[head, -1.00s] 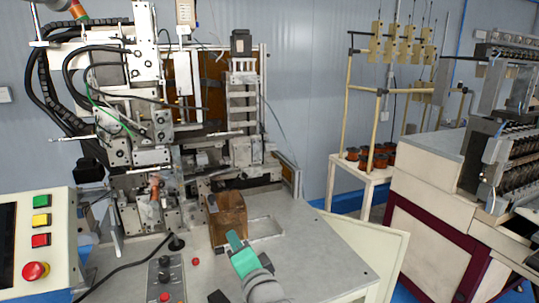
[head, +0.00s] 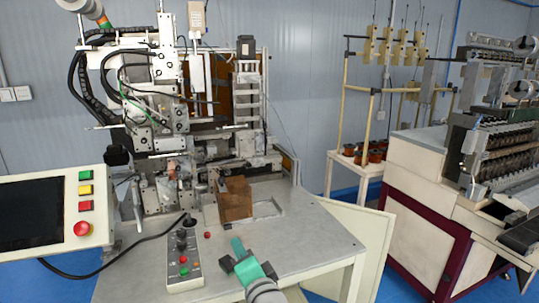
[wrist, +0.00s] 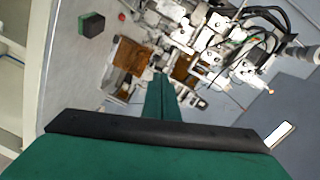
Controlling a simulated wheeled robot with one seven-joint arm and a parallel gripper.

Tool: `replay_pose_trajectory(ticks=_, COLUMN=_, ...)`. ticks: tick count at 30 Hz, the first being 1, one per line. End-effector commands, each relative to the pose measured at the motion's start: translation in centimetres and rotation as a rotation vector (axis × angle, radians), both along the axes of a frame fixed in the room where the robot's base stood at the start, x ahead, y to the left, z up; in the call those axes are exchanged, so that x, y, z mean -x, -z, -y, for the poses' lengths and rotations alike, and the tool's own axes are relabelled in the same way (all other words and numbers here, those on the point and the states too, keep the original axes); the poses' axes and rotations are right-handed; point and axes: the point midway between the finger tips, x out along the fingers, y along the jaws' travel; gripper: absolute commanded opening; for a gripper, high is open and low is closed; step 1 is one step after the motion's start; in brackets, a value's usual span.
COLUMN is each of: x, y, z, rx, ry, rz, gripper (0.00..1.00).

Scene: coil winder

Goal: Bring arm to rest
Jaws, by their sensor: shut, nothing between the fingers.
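My gripper (head: 238,246) is in the lower middle of the head view, with green fingers closed together and nothing between them. It is over the front part of the grey machine table (head: 310,238), in front of the brown block (head: 235,200). In the wrist view the closed green fingers (wrist: 160,90) point toward the coil winder (wrist: 195,40). The winder (head: 165,100) also stands at the back left of the table in the head view. A small black and green block (wrist: 91,24) lies on the table in the wrist view, clear of the fingers.
A control panel with a screen (head: 40,217) stands at the left. A button box (head: 184,262) with a cable is left of my gripper. A second machine (head: 440,185) and a spool rack (head: 355,168) are at the right. Blue floor shows between.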

Motion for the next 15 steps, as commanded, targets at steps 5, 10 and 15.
replay_pose_trajectory(ticks=5, x=0.4, y=2.4, z=0.7, rx=0.026, ry=0.024, rz=-0.001, gripper=0.00)
replay_pose_trajectory(ticks=10, x=1.0, y=5.1, z=1.3, rx=0.057, ry=0.049, rz=0.004, gripper=0.00)
replay_pose_trajectory(ticks=15, x=2.3, y=8.9, z=2.2, rx=0.108, ry=0.084, rz=0.007, gripper=0.00)
